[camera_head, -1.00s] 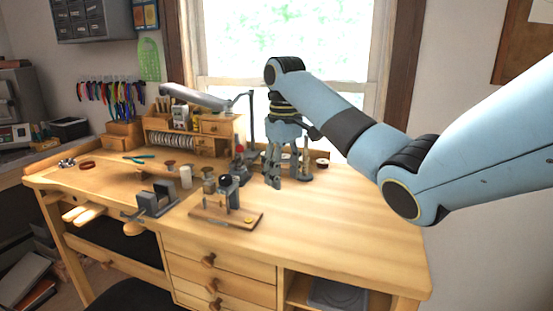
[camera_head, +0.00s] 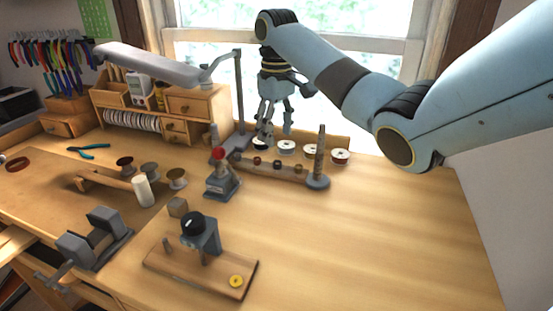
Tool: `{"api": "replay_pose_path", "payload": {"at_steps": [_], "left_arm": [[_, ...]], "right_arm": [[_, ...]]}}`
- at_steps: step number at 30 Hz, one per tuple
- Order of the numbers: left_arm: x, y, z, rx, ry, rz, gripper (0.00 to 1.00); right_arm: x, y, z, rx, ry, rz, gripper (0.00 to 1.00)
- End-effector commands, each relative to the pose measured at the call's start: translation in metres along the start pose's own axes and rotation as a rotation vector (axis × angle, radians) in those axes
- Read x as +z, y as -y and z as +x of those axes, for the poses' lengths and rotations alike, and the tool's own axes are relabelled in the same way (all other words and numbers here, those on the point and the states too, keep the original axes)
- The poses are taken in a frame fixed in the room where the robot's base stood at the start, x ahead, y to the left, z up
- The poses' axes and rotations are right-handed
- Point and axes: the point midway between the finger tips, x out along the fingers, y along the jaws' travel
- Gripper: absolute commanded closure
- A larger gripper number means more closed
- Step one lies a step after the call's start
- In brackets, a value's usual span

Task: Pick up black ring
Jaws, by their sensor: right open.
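My right gripper (camera_head: 275,135) hangs fingers-down at the back of the workbench, open and empty, in front of the window. Its fingertips are just above or in front of a row of spools, and I cannot tell the exact gap. Several small dark round pieces (camera_head: 277,164) sit along a low wooden bar just below the gripper in the picture. They are too small to tell which, if any, is the black ring. A dark reddish ring-shaped item (camera_head: 17,164) lies at the bench's far left. My left gripper is out of view.
White-topped spools (camera_head: 287,147) line the back. A grey post (camera_head: 320,158) stands right of the bar, and a lamp (camera_head: 160,66) arches at left. A small red-topped device (camera_head: 220,180), vise (camera_head: 95,237) and wooden-based tool (camera_head: 200,262) stand nearer. The bench's right side is clear.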

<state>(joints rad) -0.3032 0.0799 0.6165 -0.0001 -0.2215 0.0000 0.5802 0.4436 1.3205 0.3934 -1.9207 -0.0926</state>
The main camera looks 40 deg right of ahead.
Motion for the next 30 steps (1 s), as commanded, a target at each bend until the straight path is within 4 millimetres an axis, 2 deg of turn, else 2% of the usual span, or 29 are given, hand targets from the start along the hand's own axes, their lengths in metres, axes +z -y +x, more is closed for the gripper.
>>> {"api": "replay_pose_path", "payload": {"at_steps": [3,7,18,26,30], "left_arm": [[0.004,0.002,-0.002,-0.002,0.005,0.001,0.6],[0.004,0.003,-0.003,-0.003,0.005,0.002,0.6],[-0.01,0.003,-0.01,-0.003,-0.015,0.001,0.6],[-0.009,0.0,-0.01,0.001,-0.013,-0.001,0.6],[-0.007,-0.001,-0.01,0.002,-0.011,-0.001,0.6]], "right_arm": [[0.0,0.0,0.018,0.0,0.002,0.0,0.49],[0.0,0.0,0.029,0.0,0.0,0.0,0.49],[0.0,-0.002,0.077,0.0,0.001,0.0,0.49],[0.0,-0.002,0.082,0.001,-0.001,-0.001,0.49],[0.0,-0.003,0.081,0.001,-0.001,-0.001,0.66]]}}
